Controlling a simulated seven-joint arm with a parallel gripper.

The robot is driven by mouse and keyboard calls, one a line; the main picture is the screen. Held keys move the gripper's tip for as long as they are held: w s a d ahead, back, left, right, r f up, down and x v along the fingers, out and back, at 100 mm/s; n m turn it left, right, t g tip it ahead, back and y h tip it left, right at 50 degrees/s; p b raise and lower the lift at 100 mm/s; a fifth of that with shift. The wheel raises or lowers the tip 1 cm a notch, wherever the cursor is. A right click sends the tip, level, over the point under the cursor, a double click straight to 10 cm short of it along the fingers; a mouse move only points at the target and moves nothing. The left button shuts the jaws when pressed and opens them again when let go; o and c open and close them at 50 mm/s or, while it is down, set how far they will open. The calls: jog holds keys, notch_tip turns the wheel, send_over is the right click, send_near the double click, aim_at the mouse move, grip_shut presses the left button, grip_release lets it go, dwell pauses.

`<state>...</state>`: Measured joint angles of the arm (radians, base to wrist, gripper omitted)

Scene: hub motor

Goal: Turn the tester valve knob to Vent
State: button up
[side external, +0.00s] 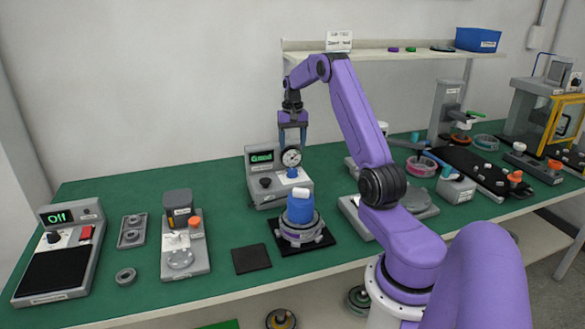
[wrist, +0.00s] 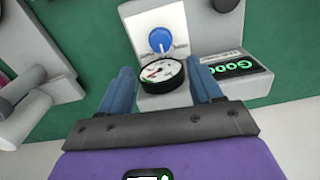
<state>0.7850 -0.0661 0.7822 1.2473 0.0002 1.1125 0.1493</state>
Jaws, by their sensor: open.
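The knob shows small in the side view (side external: 292,173). A round gauge (wrist: 161,75) lies between the knob and my gripper in the wrist view. My gripper (side external: 292,143) is open and empty, pointing down above the gauge. Its two blue fingers (wrist: 161,70) appear either side of the gauge, apart from the knob.
A black knob (side external: 265,182) is on the tester's front left. A blue-topped motor assembly (side external: 300,208) stands on a dark mat in front of the tester.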

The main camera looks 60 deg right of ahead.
aim_at(292, 170)
notch_tip(292, 170, down, 10)
jog(key=shift+f, duration=0.1)
jog(key=shift+c, duration=0.3)
jog(key=c, duration=1)
